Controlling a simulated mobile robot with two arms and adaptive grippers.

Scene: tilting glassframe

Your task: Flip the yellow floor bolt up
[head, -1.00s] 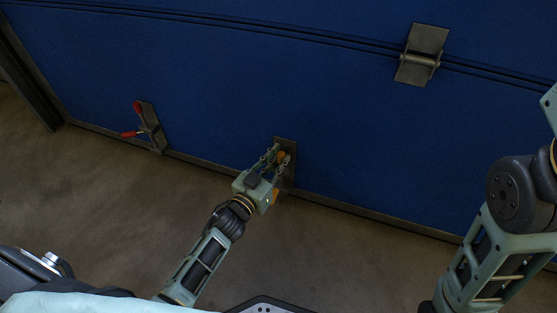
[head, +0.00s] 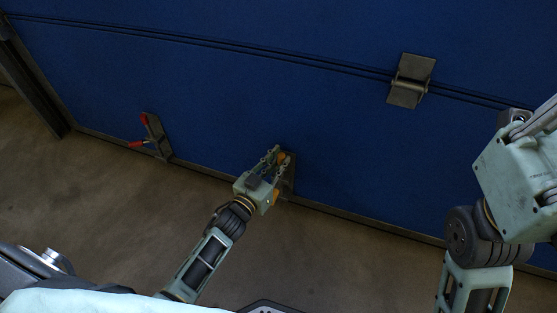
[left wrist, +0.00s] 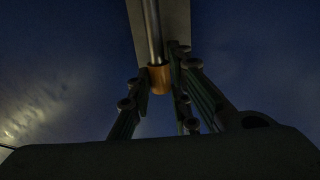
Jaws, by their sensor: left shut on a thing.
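The yellow floor bolt (head: 282,157) is on a grey plate (head: 291,178) at the lower edge of the blue door. My left gripper (head: 277,158) is at it, shut on the bolt; the fingers hide part of it. In the left wrist view the bolt's yellow part (left wrist: 159,79) sits on a bright metal rod between my fingers. Another yellow piece shows low beside the gripper. Whether the bolt is up or down is hard to tell. My right gripper's pale green body is at the right edge, far from the bolt; its fingers are not clearly seen.
The blue door panel (head: 220,80) fills the back. A red-handled latch (head: 153,136) stands to the left at its lower edge, and a grey hinge (head: 411,81) is at upper right. The brown floor (head: 120,200) is clear around my left arm.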

